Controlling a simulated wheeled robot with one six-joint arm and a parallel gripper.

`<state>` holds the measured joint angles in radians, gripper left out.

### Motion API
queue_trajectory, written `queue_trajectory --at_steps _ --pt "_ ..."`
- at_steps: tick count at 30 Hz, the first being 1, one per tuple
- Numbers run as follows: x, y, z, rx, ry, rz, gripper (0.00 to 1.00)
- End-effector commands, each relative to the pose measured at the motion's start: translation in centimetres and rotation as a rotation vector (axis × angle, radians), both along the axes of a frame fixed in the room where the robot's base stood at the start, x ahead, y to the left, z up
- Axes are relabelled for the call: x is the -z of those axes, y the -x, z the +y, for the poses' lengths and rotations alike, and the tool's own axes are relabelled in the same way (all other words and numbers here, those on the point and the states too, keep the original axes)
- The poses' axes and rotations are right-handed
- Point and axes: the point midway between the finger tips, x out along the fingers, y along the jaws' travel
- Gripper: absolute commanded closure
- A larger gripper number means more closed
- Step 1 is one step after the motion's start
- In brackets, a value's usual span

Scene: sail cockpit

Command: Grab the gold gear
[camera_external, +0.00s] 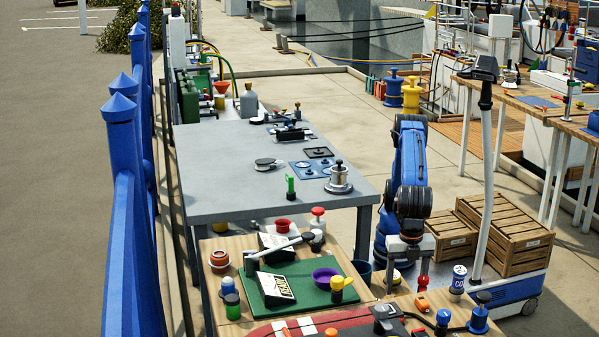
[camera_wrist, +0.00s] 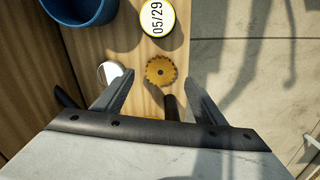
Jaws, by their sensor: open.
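The gold gear (camera_wrist: 160,71) is a small toothed disc with a dark centre hole. In the wrist view it lies flat on the wooden tabletop, close to the table's right edge. My gripper (camera_wrist: 157,84) is open above it, with one finger to the left of the gear and one to the right. The gear appears between the fingertips, with nothing held. In the external view my gripper (camera_external: 404,261) points down over the wooden table, beside the blue cup. I cannot pick out the gear clearly there.
A round white lid with a yellow rim marked 05/29 (camera_wrist: 157,17) stands just beyond the gear. A blue cup (camera_wrist: 82,8) is at upper left, and a white round thing (camera_wrist: 110,72) is near the left finger. Pale floor (camera_wrist: 245,65) lies past the table edge.

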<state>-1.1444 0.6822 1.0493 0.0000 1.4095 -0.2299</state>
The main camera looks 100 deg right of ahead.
Motion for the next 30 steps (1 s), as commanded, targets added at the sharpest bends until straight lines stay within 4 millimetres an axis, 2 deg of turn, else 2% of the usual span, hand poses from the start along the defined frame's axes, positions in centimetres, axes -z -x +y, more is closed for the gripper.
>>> queue_trajectory --at_steps 1,6,16,17,22,23,30 --pt "0.9 0.0 -0.1 0.000 0.003 0.002 0.35" --pt "2.9 0.0 -0.1 0.000 0.002 0.000 0.35" --pt "3.5 0.0 0.0 0.000 0.000 0.000 0.35" --pt "3.4 0.0 0.0 0.000 0.000 0.000 0.40" --pt "3.4 0.0 0.0 0.000 0.000 0.000 0.81" --pt "3.4 0.0 0.0 0.000 0.000 0.000 0.84" --pt "3.4 0.0 0.0 0.000 -0.001 0.000 0.84"
